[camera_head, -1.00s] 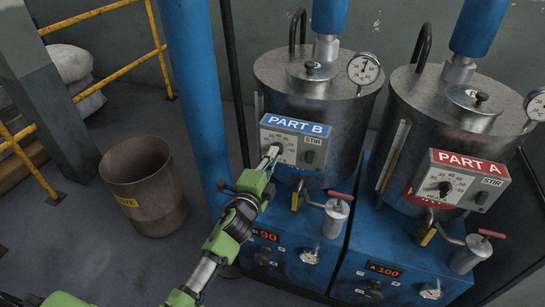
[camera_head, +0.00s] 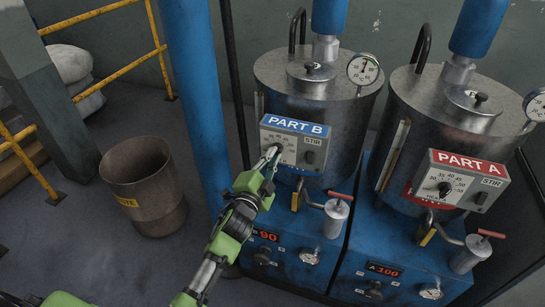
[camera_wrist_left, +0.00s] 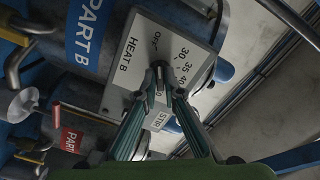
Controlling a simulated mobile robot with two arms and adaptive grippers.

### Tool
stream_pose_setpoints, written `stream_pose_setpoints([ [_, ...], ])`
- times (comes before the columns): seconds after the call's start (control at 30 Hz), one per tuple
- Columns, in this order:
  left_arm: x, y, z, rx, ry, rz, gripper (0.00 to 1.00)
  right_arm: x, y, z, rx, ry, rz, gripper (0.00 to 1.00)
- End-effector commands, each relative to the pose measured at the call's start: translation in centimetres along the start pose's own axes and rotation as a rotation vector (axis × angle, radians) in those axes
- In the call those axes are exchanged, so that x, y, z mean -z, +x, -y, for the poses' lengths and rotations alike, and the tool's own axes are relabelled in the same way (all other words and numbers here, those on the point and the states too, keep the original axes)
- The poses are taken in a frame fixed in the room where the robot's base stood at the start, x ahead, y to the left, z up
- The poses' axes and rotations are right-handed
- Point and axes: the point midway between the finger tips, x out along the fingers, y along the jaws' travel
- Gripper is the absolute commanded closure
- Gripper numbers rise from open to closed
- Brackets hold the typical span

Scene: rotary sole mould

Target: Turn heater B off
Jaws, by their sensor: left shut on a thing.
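The heater B knob shows in the left wrist view (camera_wrist_left: 157,70) as a dark round stub on a pale panel marked HEAT B, with OFF and numbers around it. In the head view this panel (camera_head: 308,157) sits on the PART B tank under a blue label. My left gripper (camera_head: 271,156) is at the panel's left side, its fingers shut on the knob. In the left wrist view, its two greenish fingers (camera_wrist_left: 160,88) meet at the knob from both sides. The fingers partly hide the knob, and I cannot tell its setting. My right gripper is not in view.
A STIR switch (camera_head: 310,157) is right of the knob on the same panel. The PART A tank (camera_head: 455,120) with a similar panel (camera_head: 462,180) stands to the right. A blue post (camera_head: 196,90) rises left of the tanks. A waste bin (camera_head: 145,185) stands on the floor.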

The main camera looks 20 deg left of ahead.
Motion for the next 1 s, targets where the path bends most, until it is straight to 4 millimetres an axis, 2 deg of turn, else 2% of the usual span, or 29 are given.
stream_pose_setpoints([
  [0.2, 0.0, 0.0, -0.1, -0.001, -0.004, 0.001, 1.0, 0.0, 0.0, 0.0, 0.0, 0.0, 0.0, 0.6],
  [0.23, 0.0, 0.0, -0.1, -0.001, -0.004, 0.001, 0.87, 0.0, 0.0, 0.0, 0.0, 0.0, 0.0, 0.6],
  [0.3, 0.0, 0.0, -0.1, -0.001, -0.004, 0.001, 0.75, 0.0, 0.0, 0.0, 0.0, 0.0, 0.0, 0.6],
  [0.67, 0.0, -0.2, -0.1, -0.001, -0.001, 0.001, 0.75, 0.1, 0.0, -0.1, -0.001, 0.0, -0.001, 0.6],
  [0.83, -0.1, -2.2, -0.1, -0.002, 0.0, 0.001, 0.75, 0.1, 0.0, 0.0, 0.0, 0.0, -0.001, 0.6],
  [1.0, -0.1, -5.8, -0.2, -0.003, -0.001, 0.002, 0.75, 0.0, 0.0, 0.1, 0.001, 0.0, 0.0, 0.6],
])
